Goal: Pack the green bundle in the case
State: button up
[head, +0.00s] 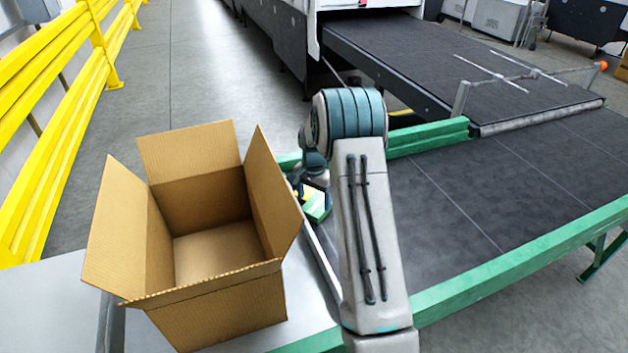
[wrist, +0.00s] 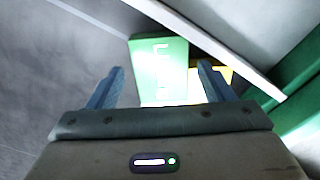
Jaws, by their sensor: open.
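The green bundle (head: 317,208) is a small green block with a pale mark, lying at the metal side rail of the belt, right of the case. In the wrist view the green bundle (wrist: 158,56) shows between and beyond the fingertips. My gripper (wrist: 161,66) is open, with one finger on each side of the bundle in that view; I cannot tell whether it touches. In the head view my arm partly hides the gripper and bundle. The case (head: 200,310) is an open cardboard box with its flaps up and no contents visible on its floor.
A yellow item (wrist: 224,74) lies against the bundle, partly behind a finger. The dark conveyor belt (head: 470,190) has green side rails (head: 510,268) and is clear to the right. A yellow guard rail (head: 50,110) stands at left. The case stands on a grey metal table (head: 45,300).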

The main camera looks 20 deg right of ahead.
aim_at(314, 209)
jog(key=shift+f+p, duration=0.35)
jog(key=shift+f, duration=1.9)
jog(key=c, duration=0.8)
jog(key=shift+s, duration=0.15)
